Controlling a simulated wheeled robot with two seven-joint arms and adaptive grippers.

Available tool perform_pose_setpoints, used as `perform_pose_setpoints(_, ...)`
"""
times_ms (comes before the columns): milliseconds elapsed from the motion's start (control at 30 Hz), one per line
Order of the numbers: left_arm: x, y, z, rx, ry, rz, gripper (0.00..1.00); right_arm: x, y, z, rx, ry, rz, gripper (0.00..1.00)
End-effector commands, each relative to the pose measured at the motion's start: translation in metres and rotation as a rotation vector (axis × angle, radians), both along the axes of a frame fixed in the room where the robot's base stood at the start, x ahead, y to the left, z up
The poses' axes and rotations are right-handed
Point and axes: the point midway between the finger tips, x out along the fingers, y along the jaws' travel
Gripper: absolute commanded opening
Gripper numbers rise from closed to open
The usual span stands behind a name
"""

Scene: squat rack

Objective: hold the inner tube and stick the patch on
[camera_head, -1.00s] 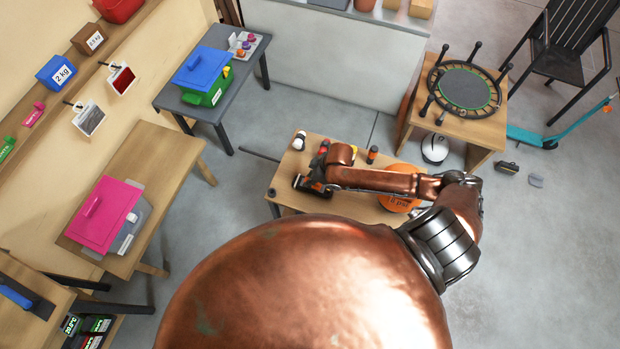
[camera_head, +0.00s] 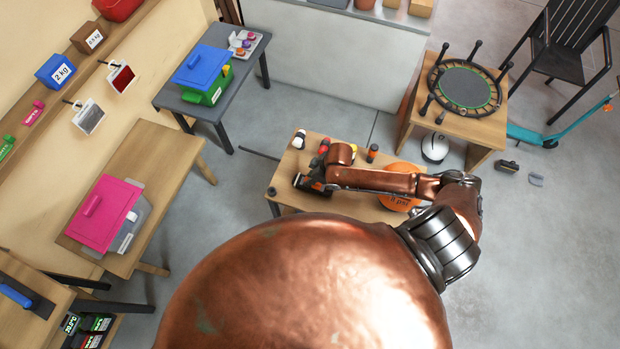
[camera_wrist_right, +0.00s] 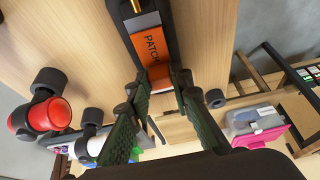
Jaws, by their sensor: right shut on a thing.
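The orange patch (camera_wrist_right: 152,50), marked PATCH, shows upright in the right wrist view. It lies over a black strip (camera_wrist_right: 183,52) that looks like the inner tube on the wooden bench (camera_wrist_right: 215,30). My right gripper (camera_wrist_right: 158,85) has its two green fingers on either side of the patch's near end and is shut on it. Whether the patch touches the black strip I cannot tell. In the head view my right gripper (camera_head: 313,184) is over the left part of the bench, and the patch is too small to make out. My left gripper is not in view.
A red-topped black object (camera_wrist_right: 48,114) stands left of the gripper. In the head view, an orange disc (camera_head: 399,200) sits under my arm, and a white-and-black item (camera_head: 299,140) and an orange-and-black item (camera_head: 372,153) stand at the bench's far side.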

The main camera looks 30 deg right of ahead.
Motion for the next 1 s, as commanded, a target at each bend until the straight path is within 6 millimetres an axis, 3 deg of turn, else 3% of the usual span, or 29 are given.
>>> perform_pose_setpoints(333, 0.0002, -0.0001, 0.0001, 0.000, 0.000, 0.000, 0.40, -0.0003, 0.0000, -0.0001, 0.000, 0.000, 0.000, 0.09)
perform_pose_setpoints(367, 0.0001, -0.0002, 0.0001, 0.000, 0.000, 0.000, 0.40, -0.0003, 0.0000, -0.0001, 0.000, 0.000, 0.000, 0.21)
perform_pose_setpoints(633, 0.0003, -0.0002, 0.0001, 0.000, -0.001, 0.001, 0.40, -0.0002, 0.0000, 0.0001, 0.000, 0.000, 0.000, 0.39)
perform_pose_setpoints(1000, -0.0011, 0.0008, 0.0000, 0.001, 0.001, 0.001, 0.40, -0.0015, -0.0021, 0.0055, -0.001, -0.001, 0.000, 0.40)
